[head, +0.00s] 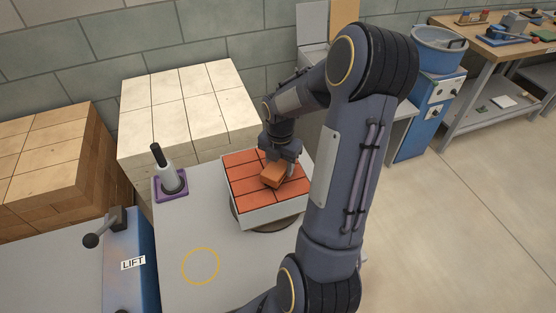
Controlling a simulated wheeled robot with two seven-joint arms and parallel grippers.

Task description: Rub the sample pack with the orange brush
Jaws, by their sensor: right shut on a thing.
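The sample pack (239,183) is a block of red-orange bricks in a pale tray or base, standing on a dark round turntable on the grey table. My right gripper (278,165) points down over the middle of the pack. It is shut on the orange brush (272,177), a small orange-brown block that sits at the top face of the pack. I cannot tell whether the brush touches the bricks or hovers just above them. The gripper and arm hide part of the pack's right side. My left gripper is not in view.
A yellow circle (201,266) marks clear table in front. Stacks of pale blocks (185,100) and brown blocks (50,165) stand behind. A blue lift unit (128,262) is at left.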

